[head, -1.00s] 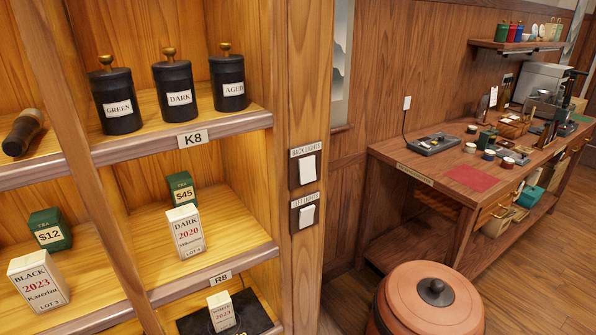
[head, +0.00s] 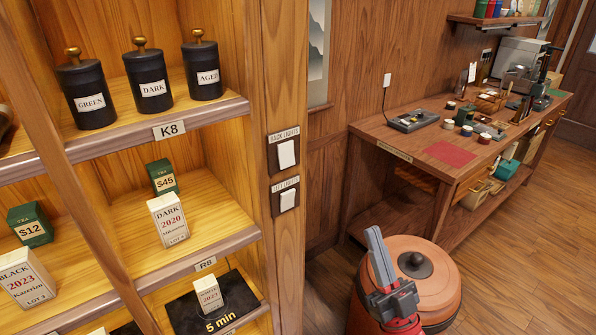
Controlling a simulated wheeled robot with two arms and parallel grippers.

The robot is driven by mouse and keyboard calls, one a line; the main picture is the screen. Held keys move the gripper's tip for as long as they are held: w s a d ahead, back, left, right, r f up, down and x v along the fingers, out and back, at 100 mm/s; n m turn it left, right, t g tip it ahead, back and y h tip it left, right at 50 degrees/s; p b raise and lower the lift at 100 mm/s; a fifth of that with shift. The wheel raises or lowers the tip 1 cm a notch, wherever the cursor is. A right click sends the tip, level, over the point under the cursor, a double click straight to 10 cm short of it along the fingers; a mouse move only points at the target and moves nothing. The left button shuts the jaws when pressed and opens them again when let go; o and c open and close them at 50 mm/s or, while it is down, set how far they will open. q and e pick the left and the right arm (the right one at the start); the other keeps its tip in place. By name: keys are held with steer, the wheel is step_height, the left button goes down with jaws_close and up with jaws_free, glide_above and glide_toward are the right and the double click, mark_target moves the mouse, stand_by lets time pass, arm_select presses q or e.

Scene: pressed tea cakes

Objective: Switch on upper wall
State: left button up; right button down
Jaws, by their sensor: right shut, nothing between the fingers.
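The upper wall switch (head: 286,154) is a white rocker on a dark plate, under a label reading "BACK LIGHTS". It is on the wooden post at the right end of the shelves. A second white rocker switch (head: 287,199) sits just below it, under a label I cannot read surely. Whether either switch is on or off, I cannot tell. My right gripper (head: 375,233) is shut and empty, with its fingers pointing up. It shows in front of the terracotta pot, to the right of and below both switches, apart from them. My left gripper is not in view.
Shelves at left hold black canisters (head: 147,79), green boxes and white tea boxes (head: 168,219). A lidded terracotta pot (head: 440,288) stands on the floor behind my right gripper. A wooden workbench (head: 389,134) with small items runs along the wall. Open floor lies at right.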

mark_target(287, 159)
steer(key=w+a+g+y, duration=0.1)
steer(key=a+g, duration=0.2)
steer(key=a, duration=0.3)
steer(key=shift+w+n+g, duration=0.2)
steer(key=shift+n+g, duration=0.2)
steer(key=p+x, duration=0.1)
steer(key=x, duration=0.3)
steer(key=f+p+x, duration=0.1)
steer(key=x, duration=0.3)
steer(key=p+x, duration=0.2)
steer(key=x, duration=0.2)
steer(key=shift+w+a+f, duration=0.1)
steer(key=shift+w+a, duration=0.35)
steer(key=shift+w+a+f, duration=0.15)
steer(key=shift+w+a, duration=0.15)
steer(key=shift+w, duration=0.15)
